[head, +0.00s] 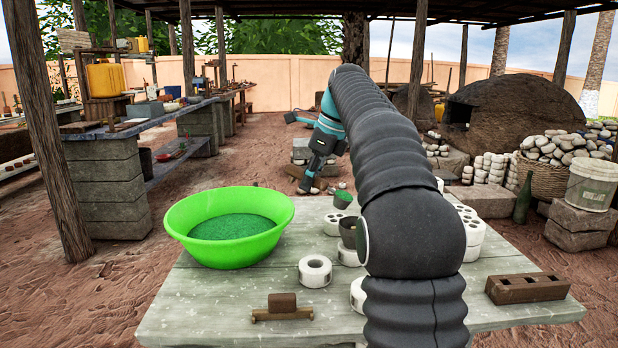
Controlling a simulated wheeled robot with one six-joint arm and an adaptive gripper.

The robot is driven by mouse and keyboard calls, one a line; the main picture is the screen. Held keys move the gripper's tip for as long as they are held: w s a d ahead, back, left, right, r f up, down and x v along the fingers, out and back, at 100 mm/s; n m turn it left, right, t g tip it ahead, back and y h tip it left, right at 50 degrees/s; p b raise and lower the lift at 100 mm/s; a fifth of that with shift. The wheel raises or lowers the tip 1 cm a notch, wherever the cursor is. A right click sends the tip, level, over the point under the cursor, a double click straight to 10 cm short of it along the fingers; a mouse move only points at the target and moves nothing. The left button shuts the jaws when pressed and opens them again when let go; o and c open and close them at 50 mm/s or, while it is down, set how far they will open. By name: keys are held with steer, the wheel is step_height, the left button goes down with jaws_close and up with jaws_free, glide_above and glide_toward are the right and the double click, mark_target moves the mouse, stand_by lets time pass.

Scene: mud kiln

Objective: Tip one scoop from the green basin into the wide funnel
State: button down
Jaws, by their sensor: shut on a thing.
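The green basin (270,218) stands at the table's left, partly filled with dark green grainy material (230,226). My gripper (313,187) is beyond the table's far edge, pointing down, and is shut on what looks like the scoop's handle. The scoop (342,202) is a small cup to the right of the gripper, with green material showing at its top. A small dark grey vessel (348,235), perhaps the wide funnel, is nearer to me, beside my arm. The scoop appears above and apart from it. My arm hides much of the table's right middle.
The pale table (210,310) also holds white ringed pieces (315,271), a brown block on a small stand (282,304) and a brown brick with holes (527,287). More white pieces stand partly behind my arm. The front left of the table is clear.

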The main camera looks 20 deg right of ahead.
mark_target(320, 178)
steer(key=shift+s+d+f+t+y, duration=0.2)
steer(key=shift+d+t+y, duration=0.05)
steer(key=shift+t+y, duration=0.25)
steer(key=shift+s+d+f+t+y, duration=0.15)
steer(key=shift+s+d+t+y, duration=0.1)
steer(key=shift+t+y, duration=0.25)
steer(key=shift+s+d+r+t+y, duration=0.4)
steer(key=shift+d+r+t+y, duration=0.3)
steer(key=shift+y, duration=0.4)
steer(key=shift+s+d+y+b, duration=0.15)
steer(key=shift+y+b, duration=0.15)
steer(key=shift+b, duration=0.45)
steer(key=shift+s+d+r+t+y, duration=0.2)
steer(key=shift+d+r+t+y, duration=0.1)
steer(key=shift+r+t, duration=0.1)
steer(key=shift+s+d+r+t+y, duration=0.6)
steer(key=shift+s+d+t+y, duration=0.15)
steer(key=shift+y, duration=0.25)
steer(key=shift+w, duration=0.1)
